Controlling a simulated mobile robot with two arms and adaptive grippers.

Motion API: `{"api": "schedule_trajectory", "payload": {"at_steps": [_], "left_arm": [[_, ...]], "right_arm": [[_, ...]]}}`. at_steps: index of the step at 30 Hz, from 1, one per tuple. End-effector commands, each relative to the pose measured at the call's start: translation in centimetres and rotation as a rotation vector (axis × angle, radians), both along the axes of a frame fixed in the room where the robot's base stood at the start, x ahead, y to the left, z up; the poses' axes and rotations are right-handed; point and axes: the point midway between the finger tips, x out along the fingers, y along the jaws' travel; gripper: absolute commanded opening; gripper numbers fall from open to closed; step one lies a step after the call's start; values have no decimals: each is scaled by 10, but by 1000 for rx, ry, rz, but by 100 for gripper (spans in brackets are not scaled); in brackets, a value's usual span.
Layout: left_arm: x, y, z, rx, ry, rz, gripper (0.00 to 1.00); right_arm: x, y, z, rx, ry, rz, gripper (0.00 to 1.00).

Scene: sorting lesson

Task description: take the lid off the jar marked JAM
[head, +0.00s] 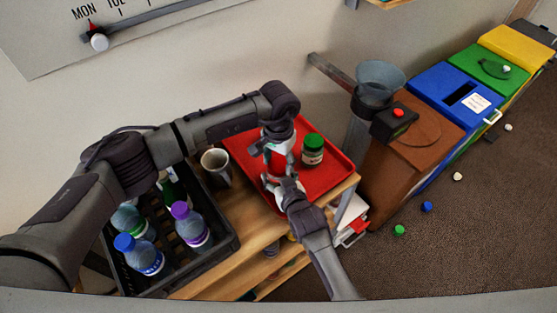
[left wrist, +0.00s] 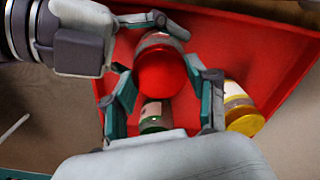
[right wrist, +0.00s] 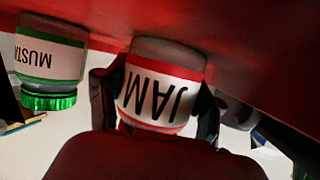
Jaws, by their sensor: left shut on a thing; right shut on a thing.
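The JAM jar (right wrist: 160,90) has a white label with red edges and stands over the red tray (head: 240,133). Its red lid (left wrist: 166,76) sits at the top of the jar in the left wrist view; I see no gap there. My left gripper (head: 278,150) is shut on the lid from above, a finger on each side. My right gripper (head: 281,183) is shut on the jar's body from the side. It also shows at the upper left of the left wrist view (left wrist: 85,40). The head view mostly hides the jar behind the grippers.
The green-lidded mustard jar (head: 313,150) stands close by on the tray. A yellow-lidded jar (left wrist: 242,112) is also near. A mug (head: 216,167) and a black crate (head: 222,243) of bottles are to the left. A funnel (head: 380,75) and coloured bins (head: 440,90) are to the right.

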Motion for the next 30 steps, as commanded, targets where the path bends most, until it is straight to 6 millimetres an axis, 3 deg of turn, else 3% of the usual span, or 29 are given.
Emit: {"api": "schedule_trajectory", "payload": {"at_steps": [5,30], "left_arm": [[1,1,0,3,-1,236,16],[-1,1,1,4,-3,2243,16]], "right_arm": [[-2,0,-3,-2,7,0,0],[-1,-1,-3,-1,7,-2,0]]}}
